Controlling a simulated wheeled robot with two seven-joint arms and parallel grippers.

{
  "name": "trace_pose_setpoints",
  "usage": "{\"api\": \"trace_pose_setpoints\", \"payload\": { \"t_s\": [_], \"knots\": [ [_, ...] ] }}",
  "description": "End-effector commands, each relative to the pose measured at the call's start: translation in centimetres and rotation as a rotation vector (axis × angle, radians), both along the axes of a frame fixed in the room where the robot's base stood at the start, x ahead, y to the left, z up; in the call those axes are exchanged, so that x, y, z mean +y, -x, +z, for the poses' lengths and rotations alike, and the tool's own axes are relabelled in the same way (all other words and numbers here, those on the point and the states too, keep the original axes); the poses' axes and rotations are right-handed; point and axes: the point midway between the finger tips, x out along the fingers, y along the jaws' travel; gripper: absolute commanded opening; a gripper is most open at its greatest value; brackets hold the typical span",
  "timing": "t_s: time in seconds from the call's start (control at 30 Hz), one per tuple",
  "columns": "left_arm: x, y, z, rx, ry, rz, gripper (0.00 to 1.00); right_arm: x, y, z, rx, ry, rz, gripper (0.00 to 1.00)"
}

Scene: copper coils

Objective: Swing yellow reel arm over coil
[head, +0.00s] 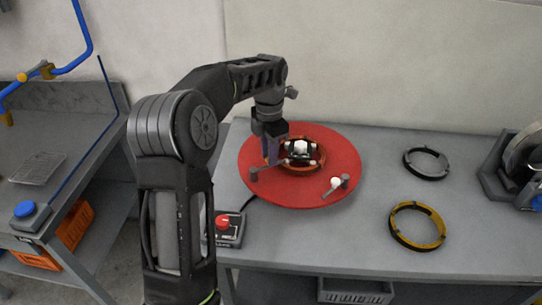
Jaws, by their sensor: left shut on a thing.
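A red turntable disc (330,160) lies on the grey table. An orange-brown coil (303,171) sits at its middle, around a black and white hub (301,150). A grey reel arm (268,170) reaches from the hub toward the disc's left edge. Another short grey arm with a white knob (336,183) lies at the disc's front right. My left gripper (271,153) points down over the disc, left of the hub, shut on the grey reel arm; its fingers partly hide the grip and the coil's left side. No yellow on the arm can be made out. My right gripper is out of view.
A black ring (425,178) and a yellow ring (420,246) lie to the right on the table (340,240). A red-button box (227,230) stands at front left of the disc. A grey holder (497,172) is at the far right. A wall (390,70) rises behind.

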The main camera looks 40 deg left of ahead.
Motion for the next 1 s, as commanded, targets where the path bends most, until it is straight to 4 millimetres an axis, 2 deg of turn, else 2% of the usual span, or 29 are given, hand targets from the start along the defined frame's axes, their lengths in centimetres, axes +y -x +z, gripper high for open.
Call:
{"api": "trace_pose_setpoints", "payload": {
  "t_s": [0.33, 0.8, 0.83, 1.0],
  "knots": [
    [0.6, -0.42, 0.06, -0.004, 0.001, 0.148, 0.0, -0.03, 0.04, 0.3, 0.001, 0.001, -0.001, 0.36],
    [0.75, -0.44, 0.05, -0.005, 0.001, 0.167, 0.0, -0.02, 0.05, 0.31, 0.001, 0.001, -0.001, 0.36],
    [0.76, -0.45, 0.05, -0.005, 0.001, 0.167, 0.23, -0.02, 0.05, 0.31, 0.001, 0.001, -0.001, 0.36],
    [0.76, -0.4, 0.03, -0.003, 0.0, 0.166, 0.37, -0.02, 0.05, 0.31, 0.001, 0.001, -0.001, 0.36]
  ]
}}
